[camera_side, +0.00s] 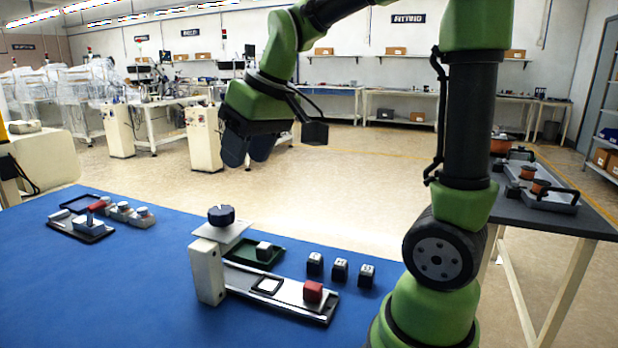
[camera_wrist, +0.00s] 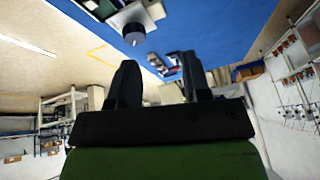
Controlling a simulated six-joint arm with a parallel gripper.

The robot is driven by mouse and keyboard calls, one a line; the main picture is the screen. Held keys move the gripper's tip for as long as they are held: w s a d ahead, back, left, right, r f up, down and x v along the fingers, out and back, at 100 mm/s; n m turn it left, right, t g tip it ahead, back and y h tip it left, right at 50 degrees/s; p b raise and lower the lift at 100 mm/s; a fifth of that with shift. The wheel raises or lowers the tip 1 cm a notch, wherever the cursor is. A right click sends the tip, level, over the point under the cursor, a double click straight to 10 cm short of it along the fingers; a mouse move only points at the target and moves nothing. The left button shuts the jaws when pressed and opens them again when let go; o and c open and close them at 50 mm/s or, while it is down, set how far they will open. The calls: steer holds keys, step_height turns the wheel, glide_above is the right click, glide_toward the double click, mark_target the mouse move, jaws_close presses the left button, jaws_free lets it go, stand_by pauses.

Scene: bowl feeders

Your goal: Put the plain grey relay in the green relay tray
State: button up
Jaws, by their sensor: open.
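The green relay tray (camera_side: 240,250) lies on the blue table behind a pale rail fixture. A block with a pale top (camera_side: 263,250) sits in it. Three small dark blocks with pale grey tops, a left one (camera_side: 315,264), a middle one (camera_side: 340,271) and a right one (camera_side: 366,275), stand in a row right of the tray. I cannot tell which block is the plain grey relay. My gripper (camera_side: 247,158) is open and empty, high above the table, up and left of the tray. Its two fingers (camera_wrist: 158,72) show apart in the wrist view.
A post (camera_side: 207,272) with a plate and dark blue knob (camera_side: 221,214) rises beside the tray. A red block (camera_side: 313,291) sits on the rail (camera_side: 290,294). A fixture with a red handle (camera_side: 96,206) stands at left. The table between is clear.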

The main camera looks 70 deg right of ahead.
steer(key=s+a+m+t+y, duration=0.1)
steer(key=s+a+t, duration=0.1)
steer(key=s+a, duration=0.5)
steer(key=s, duration=0.5)
steer(key=shift+s+a+m+y, duration=0.2)
steer(key=shift+s+m+y, duration=0.1)
steer(key=shift+s, duration=0.05)
